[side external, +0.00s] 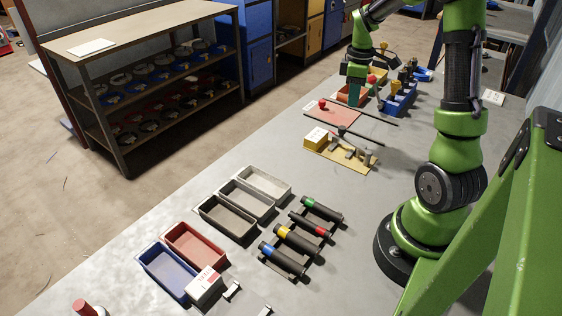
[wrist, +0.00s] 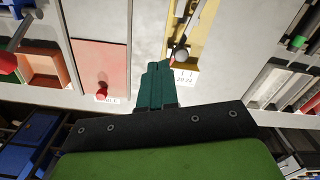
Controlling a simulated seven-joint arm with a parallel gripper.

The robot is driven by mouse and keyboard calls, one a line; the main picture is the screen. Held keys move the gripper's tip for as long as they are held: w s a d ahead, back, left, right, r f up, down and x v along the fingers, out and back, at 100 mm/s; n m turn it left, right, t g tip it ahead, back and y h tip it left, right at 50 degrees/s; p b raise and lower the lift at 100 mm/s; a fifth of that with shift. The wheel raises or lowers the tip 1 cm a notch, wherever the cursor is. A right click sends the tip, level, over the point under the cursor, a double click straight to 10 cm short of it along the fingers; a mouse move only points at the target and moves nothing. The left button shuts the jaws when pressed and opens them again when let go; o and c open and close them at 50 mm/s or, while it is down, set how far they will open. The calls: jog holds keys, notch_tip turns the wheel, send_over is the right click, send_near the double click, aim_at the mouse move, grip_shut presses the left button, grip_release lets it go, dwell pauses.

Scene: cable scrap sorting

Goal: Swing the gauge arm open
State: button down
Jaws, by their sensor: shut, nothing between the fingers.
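A dark-grey ball knob (side external: 341,131) stands at the board's far edge. In the wrist view the board (wrist: 205,25) is at the top, with a grey bar and round knob (wrist: 181,54) above a white number label. My gripper (side external: 355,94) is shut and empty, pointing down beyond the board in the side view. Its teal fingers (wrist: 157,82) appear just below and left of the knob in the wrist view.
A pink plate (side external: 350,115) with a red knob (side external: 322,103) lies beside the tan board. An orange-red tray (side external: 343,99) and a blue holder (side external: 401,103) are near my gripper. Several bins and coloured-band rollers fill the near bench; bare bench lies left of the boards.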

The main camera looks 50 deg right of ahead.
jog(key=shift+a+f, duration=0.1)
jog(key=shift+f, duration=3.6)
jog(key=a, duration=0.2)
jog(key=w+a, duration=0.1)
jog(key=a, duration=0.1)
jog(key=shift+a, duration=0.4)
jog(key=shift+s+a, duration=0.1)
jog(key=shift+a, duration=1.15)
jog(key=a, duration=0.1)
jog(key=s+a, duration=0.1)
jog(key=a, duration=0.1)
jog(key=shift+s+a, duration=0.75)
jog(key=shift+a, duration=0.1)
jog(key=shift+w+d, duration=0.1)
jog(key=shift+w+d, duration=0.3)
jog(key=shift+r, duration=2.95)
